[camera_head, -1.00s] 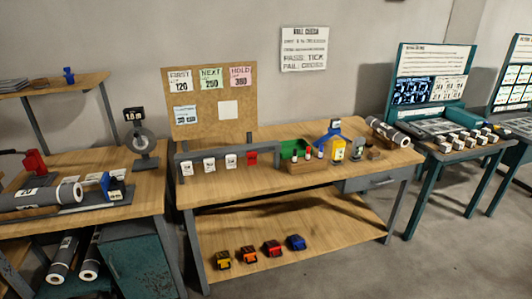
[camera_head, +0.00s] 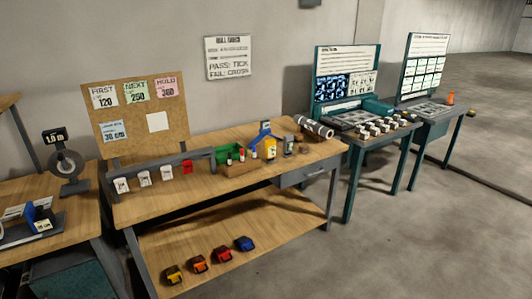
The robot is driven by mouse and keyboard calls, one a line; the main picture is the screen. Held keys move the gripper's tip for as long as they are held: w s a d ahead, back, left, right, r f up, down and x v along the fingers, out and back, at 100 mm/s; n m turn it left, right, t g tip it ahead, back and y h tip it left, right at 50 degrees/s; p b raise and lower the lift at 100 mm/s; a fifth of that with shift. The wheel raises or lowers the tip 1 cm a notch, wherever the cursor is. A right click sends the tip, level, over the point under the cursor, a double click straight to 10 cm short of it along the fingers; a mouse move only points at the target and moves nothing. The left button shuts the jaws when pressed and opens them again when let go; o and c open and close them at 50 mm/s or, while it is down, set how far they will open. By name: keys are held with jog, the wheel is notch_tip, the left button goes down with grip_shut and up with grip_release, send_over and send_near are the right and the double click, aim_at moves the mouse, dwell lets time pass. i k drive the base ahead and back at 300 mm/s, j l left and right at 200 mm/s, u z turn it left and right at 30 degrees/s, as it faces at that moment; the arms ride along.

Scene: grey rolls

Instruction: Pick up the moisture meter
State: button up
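A small yellow device (camera_head: 270,147) stands upright toward the right of the middle wooden workbench (camera_head: 215,188). It may be the moisture meter, but it is too small to be sure. A small grey upright item (camera_head: 289,145) stands just right of it. A blue item (camera_head: 260,132) is right behind or against the yellow device; I cannot tell if they touch. My gripper is not in view.
A wooden block with small bottles (camera_head: 240,168) and a green bin (camera_head: 229,153) are left of the yellow device. A grey roll (camera_head: 314,127) lies to its right. Several coloured tools sit on the lower shelf (camera_head: 200,225). Open floor (camera_head: 310,260) lies front right.

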aim_at(270, 144)
jog(key=z, duration=3.85)
jog(key=u, duration=3.85)
jog(key=i+l+u, duration=0.1)
jog(key=i+u, duration=0.2)
jog(key=i, duration=0.15)
jog(key=i+l+u, duration=0.25)
jog(key=i, duration=0.2)
jog(key=i+l+u, duration=0.3)
jog(key=i, duration=0.15)
